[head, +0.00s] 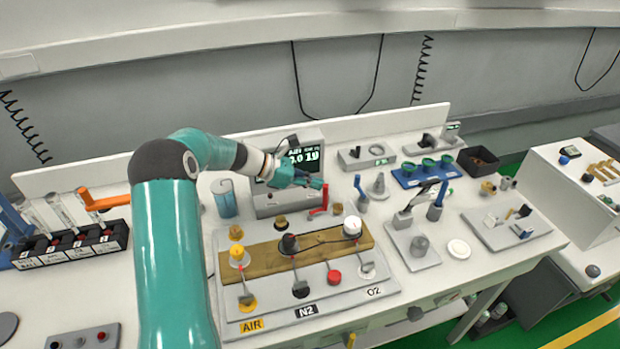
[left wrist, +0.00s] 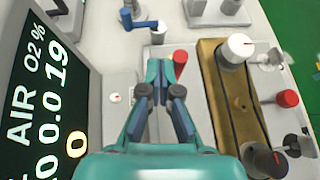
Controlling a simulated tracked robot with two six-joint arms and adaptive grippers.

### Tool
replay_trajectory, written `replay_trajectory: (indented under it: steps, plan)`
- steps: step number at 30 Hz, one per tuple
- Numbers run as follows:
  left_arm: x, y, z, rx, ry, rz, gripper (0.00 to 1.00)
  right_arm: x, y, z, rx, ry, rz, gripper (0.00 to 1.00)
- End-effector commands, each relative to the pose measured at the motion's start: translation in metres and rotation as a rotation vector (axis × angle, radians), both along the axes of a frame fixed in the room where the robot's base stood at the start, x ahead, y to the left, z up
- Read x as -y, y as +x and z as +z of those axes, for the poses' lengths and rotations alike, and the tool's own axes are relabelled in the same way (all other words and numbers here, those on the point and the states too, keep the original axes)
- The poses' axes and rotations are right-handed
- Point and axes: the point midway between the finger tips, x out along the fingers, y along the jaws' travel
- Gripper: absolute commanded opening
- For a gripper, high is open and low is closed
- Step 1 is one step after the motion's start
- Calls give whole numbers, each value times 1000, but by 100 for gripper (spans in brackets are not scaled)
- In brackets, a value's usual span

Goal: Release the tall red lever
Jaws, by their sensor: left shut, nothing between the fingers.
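The tall red lever (head: 324,196) stands upright behind the gas panel, just right of the monitor, with a short foot at its base. In the left wrist view the lever's red end (left wrist: 180,58) shows just right of my fingertips. My left gripper (head: 318,184) is shut and empty, with its tips close beside the lever's top. It also shows in the left wrist view (left wrist: 160,68), fingers together. I cannot tell whether the tips touch the lever. My right gripper is in neither view.
The monitor (head: 302,158) stands close behind my left gripper. The gas panel (head: 357,289) with yellow, black and white knobs lies in front. A blue lever (head: 361,188) stands to the right, and an orange lever (head: 106,203) to the left.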

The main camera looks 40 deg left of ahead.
Motion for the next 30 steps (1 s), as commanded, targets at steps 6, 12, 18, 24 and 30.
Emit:
replay_trajectory:
  steps: [6,12,18,24,30]
  plan:
    - [0,0,0,0,0,0,0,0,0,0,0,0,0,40]
    - [-4,-4,3,1,1,2,0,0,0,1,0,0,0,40]
    - [-20,-24,17,1,3,4,0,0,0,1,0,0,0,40]
    - [-41,-52,38,1,3,4,0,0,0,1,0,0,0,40]
    - [-57,-73,53,1,2,2,0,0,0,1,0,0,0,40]
